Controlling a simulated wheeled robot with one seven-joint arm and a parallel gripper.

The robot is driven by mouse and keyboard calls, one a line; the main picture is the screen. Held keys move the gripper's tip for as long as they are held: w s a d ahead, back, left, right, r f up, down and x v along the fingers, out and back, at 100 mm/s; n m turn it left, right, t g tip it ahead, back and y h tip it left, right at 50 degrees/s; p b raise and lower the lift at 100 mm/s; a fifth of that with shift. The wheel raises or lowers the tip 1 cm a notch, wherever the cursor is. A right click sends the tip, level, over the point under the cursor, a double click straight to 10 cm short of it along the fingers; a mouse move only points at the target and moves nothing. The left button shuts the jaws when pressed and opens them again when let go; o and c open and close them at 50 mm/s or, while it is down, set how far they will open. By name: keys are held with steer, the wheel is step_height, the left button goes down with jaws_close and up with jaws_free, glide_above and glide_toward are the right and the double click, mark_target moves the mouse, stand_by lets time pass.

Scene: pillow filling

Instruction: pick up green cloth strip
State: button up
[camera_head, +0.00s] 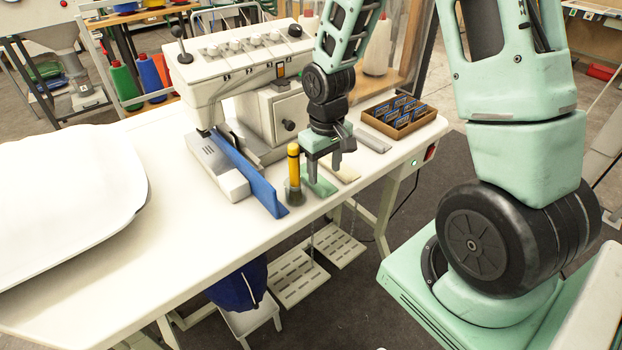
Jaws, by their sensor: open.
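The green cloth strip (320,187) lies flat on the white table near its front edge. My gripper (324,172) points down over it, with its fingers apart and nothing visible between them. The fingers and the gripper body hide part of the strip. I cannot tell whether the fingertips touch the strip or the table.
A yellow-topped tool (294,166) in a dark holder stands close left of my gripper. A blue strip (250,172) lies by the sewing machine (245,85). A beige strip (346,173) lies to the right, before a wooden box (428,118). A white pillow (65,200) covers the left.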

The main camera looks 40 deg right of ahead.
mark_target(323, 178)
steer(key=shift+w+f, duration=0.15)
steer(key=shift+f, duration=1.8)
steer(key=c, duration=0.6)
